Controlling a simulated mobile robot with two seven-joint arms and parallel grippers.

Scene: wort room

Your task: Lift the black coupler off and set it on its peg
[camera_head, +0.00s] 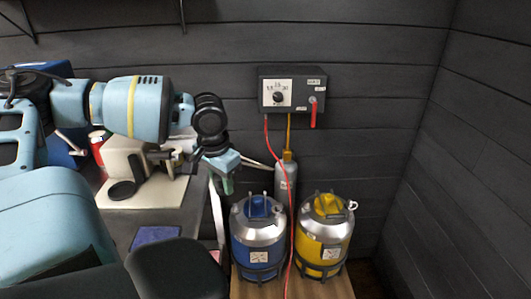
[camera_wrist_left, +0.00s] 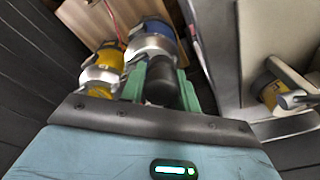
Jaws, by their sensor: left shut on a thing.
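My left gripper (camera_head: 228,186) hangs fingers-down to the left of and above the blue keg (camera_head: 258,238). In the left wrist view, its green fingers (camera_wrist_left: 161,88) are shut on a black cylindrical piece, which looks like the black coupler (camera_wrist_left: 160,78). In that view the coupler overlaps the silver top of the blue keg (camera_wrist_left: 150,28); I cannot tell whether they touch. In the head view I cannot make out the coupler at the fingers. No peg can be made out in either view. My right gripper is not in view.
A yellow keg (camera_head: 322,242) stands right of the blue one, with a grey gas cylinder (camera_head: 285,182) behind. A red hose (camera_head: 291,228) runs down from the wall box (camera_head: 292,89) between the kegs. A white machine (camera_head: 128,162) stands on the counter at left.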

